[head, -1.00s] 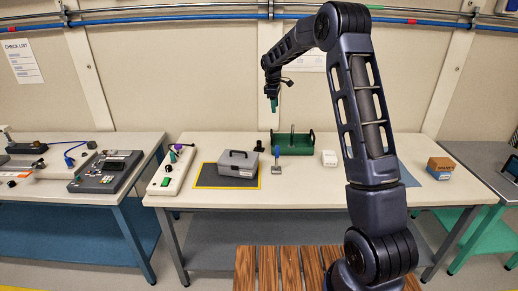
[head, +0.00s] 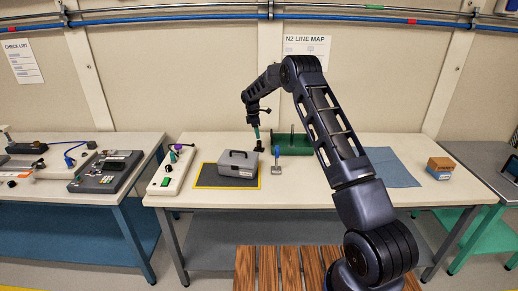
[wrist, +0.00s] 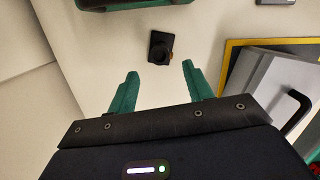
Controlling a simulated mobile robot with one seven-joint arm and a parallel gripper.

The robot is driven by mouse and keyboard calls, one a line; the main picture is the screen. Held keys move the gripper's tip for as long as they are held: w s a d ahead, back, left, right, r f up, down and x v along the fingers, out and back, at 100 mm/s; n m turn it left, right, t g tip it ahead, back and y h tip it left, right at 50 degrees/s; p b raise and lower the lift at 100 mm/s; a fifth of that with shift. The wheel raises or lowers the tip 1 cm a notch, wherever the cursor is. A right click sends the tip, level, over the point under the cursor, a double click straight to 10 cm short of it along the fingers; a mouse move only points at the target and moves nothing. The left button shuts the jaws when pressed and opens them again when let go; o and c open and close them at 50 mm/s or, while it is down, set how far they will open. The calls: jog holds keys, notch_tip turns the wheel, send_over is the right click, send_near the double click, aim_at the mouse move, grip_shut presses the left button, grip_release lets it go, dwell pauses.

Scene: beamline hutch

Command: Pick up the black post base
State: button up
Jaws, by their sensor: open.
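The base lies just beyond the fingertips, roughly centred on the gap. In the head view my gripper (head: 256,133) points down just above the base.
The grey case (head: 238,163) sits on a yellow-edged dark mat (head: 207,178) close by.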

aim_at(259, 144)
jog(key=f, duration=0.3)
jog(key=d+f, duration=0.1)
jog(key=f, duration=0.4)
jog(key=shift+w+d+f, duration=0.1)
jog(key=shift+d+f, duration=0.2)
jog(key=shift+f, duration=0.05)
grip_shut()
jog(key=shift+r, duration=0.15)
